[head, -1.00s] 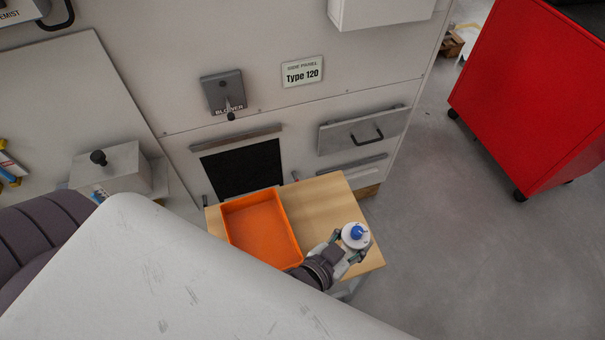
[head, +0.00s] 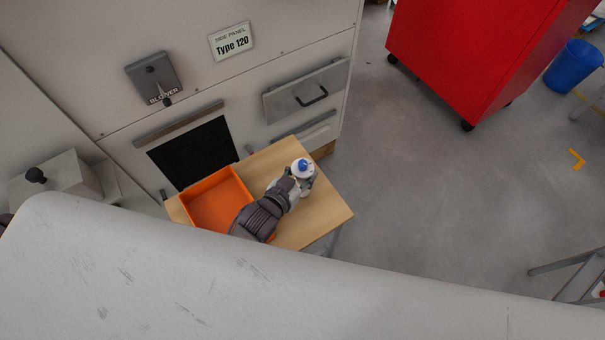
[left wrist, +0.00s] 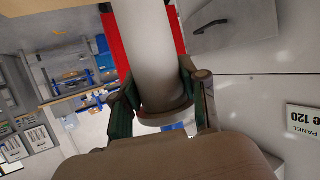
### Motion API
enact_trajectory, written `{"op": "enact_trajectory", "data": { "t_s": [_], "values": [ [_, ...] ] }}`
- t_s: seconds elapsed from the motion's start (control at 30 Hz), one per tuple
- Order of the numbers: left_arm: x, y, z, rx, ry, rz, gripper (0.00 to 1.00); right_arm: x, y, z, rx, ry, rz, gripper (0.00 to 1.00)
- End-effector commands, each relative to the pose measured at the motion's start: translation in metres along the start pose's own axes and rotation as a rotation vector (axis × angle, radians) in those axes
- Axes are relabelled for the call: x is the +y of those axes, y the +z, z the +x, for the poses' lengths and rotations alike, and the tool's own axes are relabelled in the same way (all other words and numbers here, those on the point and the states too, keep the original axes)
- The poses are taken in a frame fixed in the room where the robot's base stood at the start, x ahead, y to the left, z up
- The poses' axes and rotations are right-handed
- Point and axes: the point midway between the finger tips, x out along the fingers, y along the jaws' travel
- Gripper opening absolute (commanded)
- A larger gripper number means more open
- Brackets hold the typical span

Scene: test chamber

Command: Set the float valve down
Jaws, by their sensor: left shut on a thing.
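The float valve (head: 302,167) is a white, round piece with a blue top, in the upper middle of the head view. My left gripper (head: 299,180) is shut on it, over the right part of a small wooden table (head: 320,212). In the left wrist view the valve (left wrist: 148,50) shows as a pale cylinder with a wider rim between the two fingers of the gripper (left wrist: 162,105). I cannot tell whether it touches the table top. My right gripper is not in view.
An orange tray (head: 217,203) takes up the left of the table. Its right part is bare around the gripper. A grey panel wall with a handled drawer (head: 305,92) stands behind.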

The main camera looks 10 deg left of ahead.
Motion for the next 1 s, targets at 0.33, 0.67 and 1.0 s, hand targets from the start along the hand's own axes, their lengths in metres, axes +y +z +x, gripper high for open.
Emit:
{"op": "enact_trajectory", "data": {
  "t_s": [0.33,0.67,1.0],
  "values": [
    [-0.0001,0.0104,0.0048,0.003,0.000,0.001,0.02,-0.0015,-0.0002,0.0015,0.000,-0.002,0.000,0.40],
    [0.0000,0.0135,0.0056,0.001,0.000,0.000,0.68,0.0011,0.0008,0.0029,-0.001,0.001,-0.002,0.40],
    [0.0001,0.0091,0.0035,0.002,0.000,0.001,0.68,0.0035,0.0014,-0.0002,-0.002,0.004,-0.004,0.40]
  ]
}}
